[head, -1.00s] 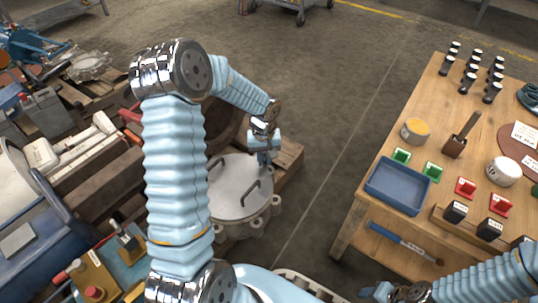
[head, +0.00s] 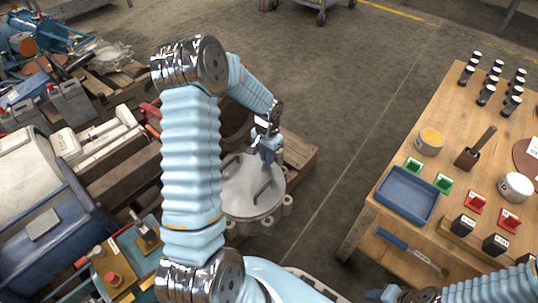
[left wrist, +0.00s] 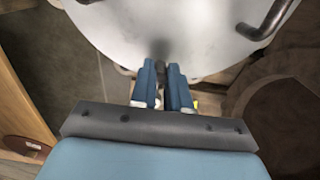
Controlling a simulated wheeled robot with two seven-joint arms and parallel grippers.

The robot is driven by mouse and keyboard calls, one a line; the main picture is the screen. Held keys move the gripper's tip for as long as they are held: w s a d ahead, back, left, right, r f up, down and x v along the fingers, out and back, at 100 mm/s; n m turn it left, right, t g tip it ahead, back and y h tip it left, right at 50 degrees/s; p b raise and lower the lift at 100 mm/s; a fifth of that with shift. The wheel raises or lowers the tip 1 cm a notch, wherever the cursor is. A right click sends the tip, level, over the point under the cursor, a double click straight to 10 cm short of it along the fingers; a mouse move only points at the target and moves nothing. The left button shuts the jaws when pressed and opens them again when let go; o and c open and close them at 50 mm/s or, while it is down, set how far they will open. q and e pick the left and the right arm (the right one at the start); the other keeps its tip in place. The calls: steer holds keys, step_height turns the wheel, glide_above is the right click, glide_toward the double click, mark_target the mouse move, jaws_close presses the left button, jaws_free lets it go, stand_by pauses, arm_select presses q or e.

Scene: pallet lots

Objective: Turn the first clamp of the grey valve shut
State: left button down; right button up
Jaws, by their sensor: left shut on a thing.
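The grey valve (head: 241,196) is a round grey lid with bar handles on top and lugs around its rim, low on a wooden pallet. My left gripper (head: 269,158) reaches down at its far edge. In the left wrist view the left gripper's (left wrist: 163,78) two blue fingers are closed on a small dark clamp (left wrist: 161,69) at the rim of the lid (left wrist: 165,25). The fingers hide most of the clamp, so its angle cannot be told. My right gripper (head: 386,293) shows only partly at the bottom edge, away from the valve.
A wooden table (head: 375,222) stands to the right with a blue tray (head: 407,195), green and red blocks and several black cylinders. The floor between the valve and the table is clear.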

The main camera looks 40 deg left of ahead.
arm_select(q)
steer(key=shift+w+a, duration=0.1)
stand_by(0.4)
steer(key=c, duration=1.1)
jaws_free()
step_height(320, 180, up, 14)
steer(key=p, duration=0.2)
steer(key=shift+p, duration=0.4)
steer(key=shift+f, duration=0.1)
